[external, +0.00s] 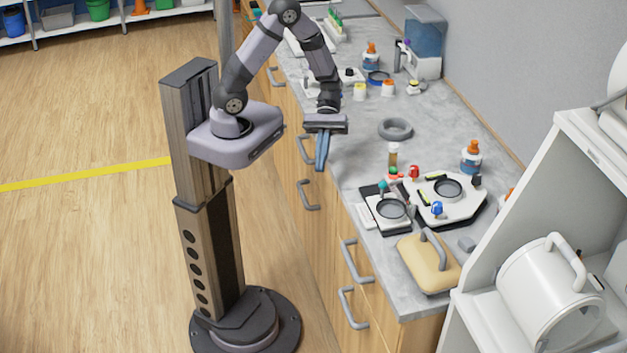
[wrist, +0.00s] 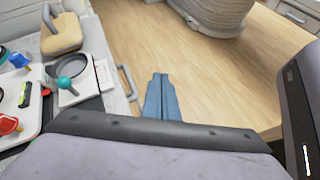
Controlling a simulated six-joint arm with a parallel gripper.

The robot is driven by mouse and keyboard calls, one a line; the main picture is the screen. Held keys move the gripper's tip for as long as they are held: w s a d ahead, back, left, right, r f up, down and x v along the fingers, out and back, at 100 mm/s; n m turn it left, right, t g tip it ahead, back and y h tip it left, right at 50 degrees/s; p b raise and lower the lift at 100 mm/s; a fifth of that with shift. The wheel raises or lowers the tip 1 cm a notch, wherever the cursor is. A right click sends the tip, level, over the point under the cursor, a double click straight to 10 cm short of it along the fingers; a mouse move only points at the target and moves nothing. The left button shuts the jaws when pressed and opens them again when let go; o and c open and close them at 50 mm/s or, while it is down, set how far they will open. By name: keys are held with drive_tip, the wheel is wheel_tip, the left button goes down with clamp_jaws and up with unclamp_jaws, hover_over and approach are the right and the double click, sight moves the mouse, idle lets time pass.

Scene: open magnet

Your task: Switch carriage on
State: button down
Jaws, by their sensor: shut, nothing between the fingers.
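My gripper (external: 321,166) is shut and empty, its blue fingers pointing down in the air beside the front edge of the counter. The fingers also show in the wrist view (wrist: 160,80). No part is clearly marked as the carriage. A white angular device (external: 455,208) on the counter carries a round dark-rimmed dish, a red knob (external: 414,171) and a blue knob (external: 437,209). A smaller unit (external: 388,227) beside it has a similar dish and a teal knob (wrist: 64,83). Both units are right of and below my gripper in the external view. Switch positions are unclear.
A tan block with a grey handle (external: 428,262) sits near the counter's front corner. A grey ring (external: 395,129), a vial (external: 393,156) and an orange-capped bottle (external: 471,157) stand behind the units. Drawer handles (external: 308,195) project from the counter front. Open floor lies in front.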

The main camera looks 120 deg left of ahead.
drive_tip(key=w+a+n+t+y, duration=0.25)
drive_tip(key=a+n+t, duration=0.65)
drive_tip(key=a, duration=0.5)
drive_tip(key=p+x, duration=0.1)
drive_tip(key=x, duration=0.3)
drive_tip(key=p+x, duration=0.2)
drive_tip(key=x, duration=0.3)
drive_tip(key=p+x, duration=0.1)
drive_tip(key=x, duration=0.3)
drive_tip(key=shift+w+d+r, duration=0.2)
drive_tip(key=shift+d+r, duration=0.1)
drive_tip(key=shift+d, duration=0.05)
drive_tip(key=shift+w+d+f+p, duration=0.3)
drive_tip(key=shift+w+p, duration=0.15)
drive_tip(key=shift+w, duration=0.1)
drive_tip(key=shift+w+d+b, duration=0.25)
drive_tip(key=shift+d+b, duration=0.05)
drive_tip(key=shift+b, duration=0.1)
drive_tip(key=shift+w+d+r+h, duration=0.2)
drive_tip(key=shift+r+h, duration=0.05)
drive_tip(key=shift+r, duration=0.05)
drive_tip(key=shift+a, duration=0.15)
